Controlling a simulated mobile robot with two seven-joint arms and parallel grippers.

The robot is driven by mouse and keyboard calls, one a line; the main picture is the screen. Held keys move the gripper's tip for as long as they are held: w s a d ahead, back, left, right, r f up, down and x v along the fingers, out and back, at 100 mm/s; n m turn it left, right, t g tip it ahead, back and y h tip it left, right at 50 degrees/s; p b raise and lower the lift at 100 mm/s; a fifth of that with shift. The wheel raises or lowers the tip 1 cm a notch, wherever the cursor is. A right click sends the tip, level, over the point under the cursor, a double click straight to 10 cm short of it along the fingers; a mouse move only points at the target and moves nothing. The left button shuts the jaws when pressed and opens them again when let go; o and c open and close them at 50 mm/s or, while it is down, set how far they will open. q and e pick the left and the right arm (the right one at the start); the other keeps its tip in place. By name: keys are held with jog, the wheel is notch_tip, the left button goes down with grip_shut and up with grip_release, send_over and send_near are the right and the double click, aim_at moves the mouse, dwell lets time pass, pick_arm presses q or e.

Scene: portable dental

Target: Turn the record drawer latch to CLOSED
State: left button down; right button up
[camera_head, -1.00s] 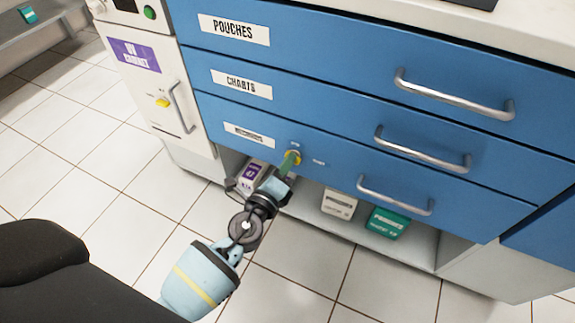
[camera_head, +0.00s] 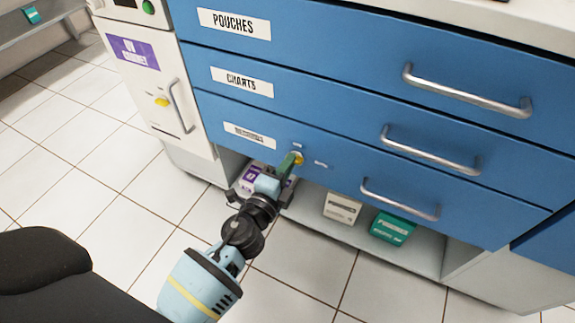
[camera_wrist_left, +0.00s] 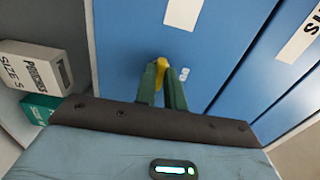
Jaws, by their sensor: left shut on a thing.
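The record drawer (camera_head: 335,171) is the lowest blue drawer, below the CHARTS drawer, with a white label at its left whose text is too small to read. Its yellow latch (camera_head: 298,157) sits right of that label, between small white marks. My left gripper (camera_head: 291,163) reaches up to it from below, its green fingers on the latch. In the left wrist view the yellow latch (camera_wrist_left: 161,66) stands between the tips of the fingers (camera_wrist_left: 162,82), which are shut on it. The fingers hide part of the latch. My right gripper is not in view.
Bar handles, such as the lowest one (camera_head: 400,199), stick out of the drawers at right. An open shelf (camera_head: 315,214) below holds a white box (camera_head: 341,208), a teal box (camera_head: 391,228) and a purple-and-white box (camera_head: 249,178). A white cabinet (camera_head: 150,90) stands at left.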

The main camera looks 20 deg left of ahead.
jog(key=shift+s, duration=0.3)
pick_arm(q)
jog(key=c, duration=1.5)
grip_release()
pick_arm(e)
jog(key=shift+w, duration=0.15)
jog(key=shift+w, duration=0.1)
pick_arm(q)
jog(key=s, duration=0.7)
jog(key=shift+s+a, duration=0.15)
jog(key=shift+s, duration=0.25)
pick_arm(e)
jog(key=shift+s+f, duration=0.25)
